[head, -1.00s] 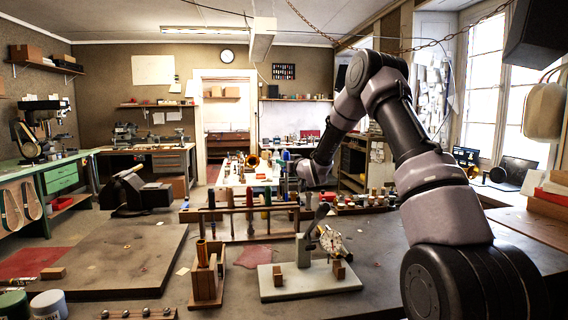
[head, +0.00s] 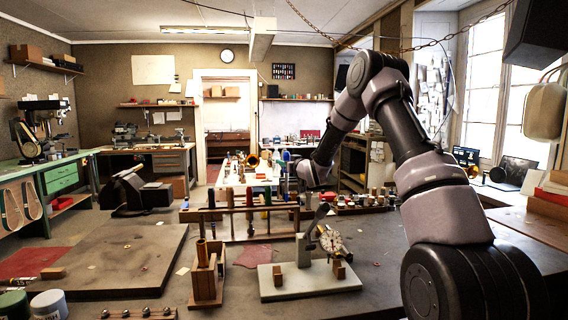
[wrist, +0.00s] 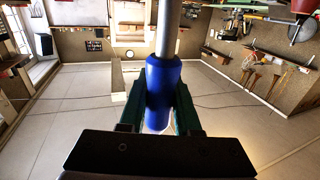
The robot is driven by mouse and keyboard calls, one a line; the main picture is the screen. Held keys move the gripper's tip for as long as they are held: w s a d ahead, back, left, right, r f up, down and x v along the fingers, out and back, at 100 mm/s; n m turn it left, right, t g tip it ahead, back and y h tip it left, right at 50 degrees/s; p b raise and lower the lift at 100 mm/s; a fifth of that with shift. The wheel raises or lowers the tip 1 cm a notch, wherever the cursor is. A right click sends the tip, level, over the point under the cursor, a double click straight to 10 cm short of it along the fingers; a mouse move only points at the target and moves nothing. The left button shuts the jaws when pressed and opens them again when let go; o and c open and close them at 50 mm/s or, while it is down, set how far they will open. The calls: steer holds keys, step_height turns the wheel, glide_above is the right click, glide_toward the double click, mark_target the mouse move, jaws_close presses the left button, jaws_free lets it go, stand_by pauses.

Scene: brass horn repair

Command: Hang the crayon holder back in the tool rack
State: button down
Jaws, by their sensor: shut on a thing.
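My gripper (wrist: 160,112) is shut on a blue cylindrical handle with a metal rod, which I take to be the crayon holder (wrist: 162,80). In the head view, the blue part of the crayon holder (head: 286,155) shows small at the end of my arm, above the right part of the tool rack. The wooden tool rack (head: 222,211) stands on the bench with several handled tools hanging in it, among them red, green and blue ones. My gripper partly hides the space behind it, and I cannot tell which rack slot is empty.
A tray of small parts (head: 362,207) lies to the right. A large flat board (head: 105,262) lies at left.

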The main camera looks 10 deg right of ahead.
mark_target(287, 195)
steer(key=shift+f, duration=2.05)
steer(key=shift+f, duration=4.65)
steer(key=c, duration=0.5)
jaws_free()
steer(key=shift+c, duration=0.2)
steer(key=shift+v, duration=3.8)
steer(key=shift+r, duration=0.1)
steer(key=shift+r, duration=0.1)
